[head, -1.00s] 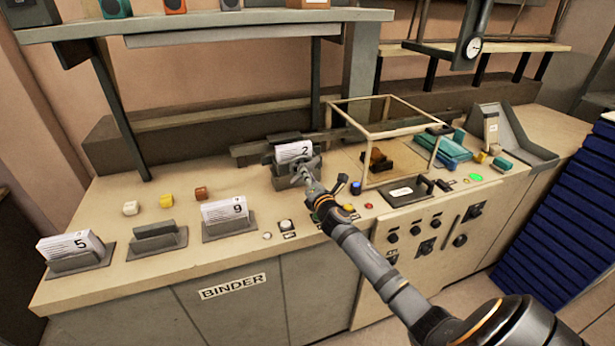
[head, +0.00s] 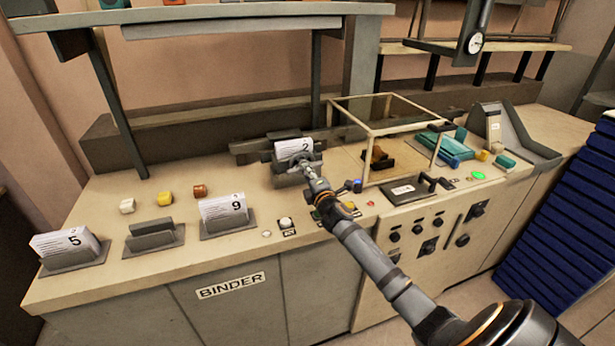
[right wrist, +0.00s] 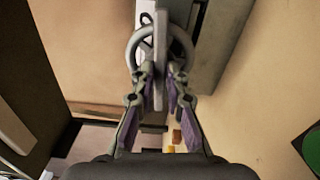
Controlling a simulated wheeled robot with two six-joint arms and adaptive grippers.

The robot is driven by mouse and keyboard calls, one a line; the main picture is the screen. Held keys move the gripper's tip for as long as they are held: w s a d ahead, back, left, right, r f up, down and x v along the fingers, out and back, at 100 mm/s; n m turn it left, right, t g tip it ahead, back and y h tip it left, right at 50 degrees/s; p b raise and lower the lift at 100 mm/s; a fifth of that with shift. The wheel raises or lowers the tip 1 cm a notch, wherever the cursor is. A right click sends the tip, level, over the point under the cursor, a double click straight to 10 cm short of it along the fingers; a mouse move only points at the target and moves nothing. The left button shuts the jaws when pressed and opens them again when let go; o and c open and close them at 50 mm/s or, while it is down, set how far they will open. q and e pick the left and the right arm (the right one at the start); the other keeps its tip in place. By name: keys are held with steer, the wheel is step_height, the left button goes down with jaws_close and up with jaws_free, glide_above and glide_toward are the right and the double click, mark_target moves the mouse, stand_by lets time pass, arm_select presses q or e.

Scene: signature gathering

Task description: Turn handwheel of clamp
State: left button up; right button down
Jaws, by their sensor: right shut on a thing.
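The clamp (head: 283,165) stands on the bench near the middle of the head view and holds a white paper stack (head: 293,149) marked 2. Its grey handwheel (right wrist: 181,42) shows at the top of the right wrist view, a ring with a bar across it. My right gripper (head: 304,162) is at the front of the clamp. In the right wrist view the two fingers of the right gripper (right wrist: 160,85) stand on either side of the wheel's bar and are shut on the handwheel. In the head view the gripper hides most of the wheel. My left gripper is not in view.
Paper stacks marked 5 (head: 68,243) and 9 (head: 225,210) stand in holders at the left. A glass-topped frame (head: 383,110) is right of the clamp. Buttons line the bench front, including a white one (head: 286,223). A shelf (head: 200,16) overhangs the back.

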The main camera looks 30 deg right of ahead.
steer(key=shift+f+m+b, duration=0.1)
steer(key=shift+m+b, duration=2.2)
steer(key=shift+m, duration=2.4)
steer(key=c, duration=1.4)
jaws_free()
steer(key=shift+o, duration=0.2)
steer(key=v, duration=1.2)
